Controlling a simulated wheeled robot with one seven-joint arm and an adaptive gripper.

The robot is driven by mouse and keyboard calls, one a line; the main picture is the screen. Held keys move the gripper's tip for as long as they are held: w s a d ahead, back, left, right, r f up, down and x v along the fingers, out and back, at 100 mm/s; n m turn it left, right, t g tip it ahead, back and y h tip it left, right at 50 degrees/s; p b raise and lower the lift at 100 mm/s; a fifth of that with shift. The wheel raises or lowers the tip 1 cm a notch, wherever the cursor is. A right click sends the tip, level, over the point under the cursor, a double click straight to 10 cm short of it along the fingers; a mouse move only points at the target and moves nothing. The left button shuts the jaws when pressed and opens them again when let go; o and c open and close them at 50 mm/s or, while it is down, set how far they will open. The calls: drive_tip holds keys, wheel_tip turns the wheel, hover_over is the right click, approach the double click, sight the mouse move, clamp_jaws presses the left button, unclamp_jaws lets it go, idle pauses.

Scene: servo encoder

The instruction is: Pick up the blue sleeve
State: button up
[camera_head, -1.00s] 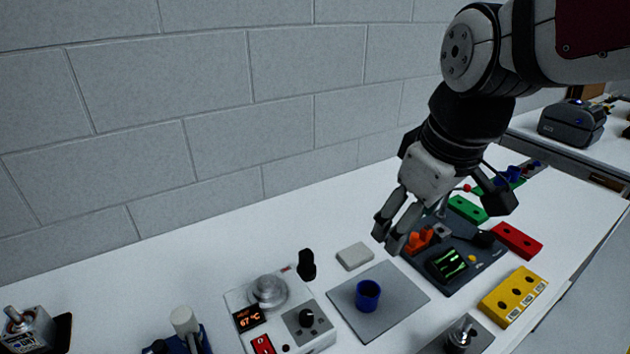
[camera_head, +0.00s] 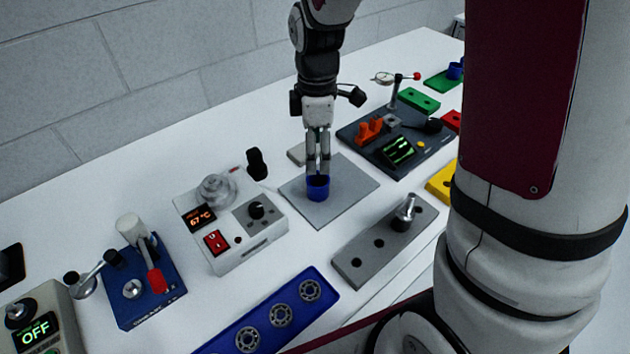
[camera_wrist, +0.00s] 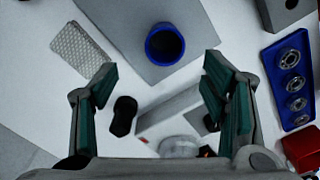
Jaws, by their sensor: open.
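The blue sleeve (camera_head: 318,188) is a short open cylinder standing upright on a flat grey plate (camera_head: 345,196). My gripper (camera_head: 318,170) points straight down right at the sleeve in the head view, its fingertips overlapping the sleeve's rim there. In the wrist view the sleeve (camera_wrist: 164,45) shows its round open top, ahead of and between the lines of the two fingers of my gripper (camera_wrist: 160,85). The fingers are wide apart with nothing between them. Whether a fingertip touches the sleeve cannot be told.
A white heater box (camera_head: 235,225) and a black knob-like object (camera_head: 257,163) stand left of the plate. A grey block with a metal post (camera_head: 385,245) lies in front. A blue bearing tray (camera_head: 285,310) is nearer. A dark board with orange parts (camera_head: 385,140) is behind right.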

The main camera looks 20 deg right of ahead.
sight(318, 181)
drive_tip(key=shift+s+f, duration=0.2)
drive_tip(key=shift+f, duration=2.05)
drive_tip(key=shift+s+f, duration=0.15)
drive_tip(key=shift+f, duration=2.1)
drive_tip(key=c, duration=1)
